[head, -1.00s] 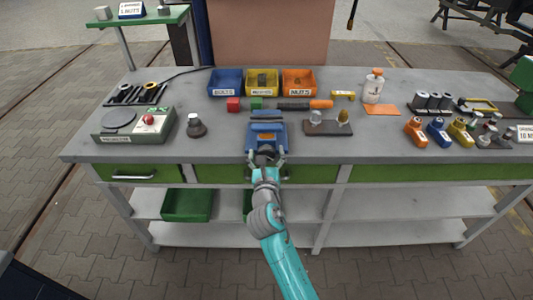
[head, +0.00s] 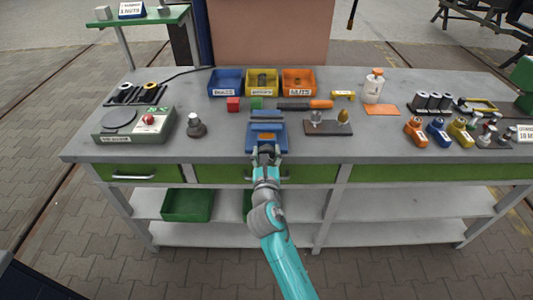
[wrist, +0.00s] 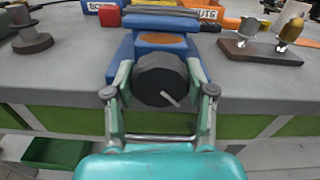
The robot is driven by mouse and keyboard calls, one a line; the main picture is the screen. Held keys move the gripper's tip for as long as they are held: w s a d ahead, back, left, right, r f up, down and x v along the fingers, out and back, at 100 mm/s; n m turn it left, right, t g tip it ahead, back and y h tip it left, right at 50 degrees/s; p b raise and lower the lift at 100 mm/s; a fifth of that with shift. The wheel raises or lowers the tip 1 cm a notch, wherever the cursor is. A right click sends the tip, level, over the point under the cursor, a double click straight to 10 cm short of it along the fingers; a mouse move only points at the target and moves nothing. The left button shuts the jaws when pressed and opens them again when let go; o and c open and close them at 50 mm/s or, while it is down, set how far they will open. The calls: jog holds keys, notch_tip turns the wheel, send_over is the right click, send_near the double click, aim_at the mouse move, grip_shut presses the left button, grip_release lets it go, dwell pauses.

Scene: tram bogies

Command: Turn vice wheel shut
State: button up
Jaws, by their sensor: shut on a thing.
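The blue vice (head: 283,138) stands at the front edge of the grey workbench, with an orange patch on its top. It also shows in the wrist view (wrist: 122,57). Its dark round wheel (wrist: 158,76) faces me at the front, with a light pin-like handle low on its right. My gripper (wrist: 160,75) has a finger on either side of the wheel and is shut on it. In the head view my gripper (head: 266,154) hides most of the wheel. The vice jaws are dark blue bars; I cannot tell the gap between them clearly.
Blue, yellow and orange bins (head: 299,82) stand behind the vice. A red cube (head: 233,104) and a green cube lie just behind it. A brown block with two knobs (head: 328,128) is to the right, a grey-green device (head: 133,138) to the left.

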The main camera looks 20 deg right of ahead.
jog(key=m, duration=0.8)
jog(key=shift+m, duration=0.3)
jog(key=m, duration=0.9)
jog(key=shift+f, duration=0.1)
jog(key=m, duration=1.3)
jog(key=shift+f+m, duration=0.1)
jog(key=shift+m, duration=0.2)
jog(key=m, duration=0.3)
jog(key=shift+m, duration=0.3)
jog(key=m, duration=1.3)
jog(key=shift+m, duration=0.3)
jog(key=m, duration=0.7)
jog(key=shift+a, duration=0.1)
jog(key=m, duration=0.3)
jog(key=shift+m, duration=1.9)
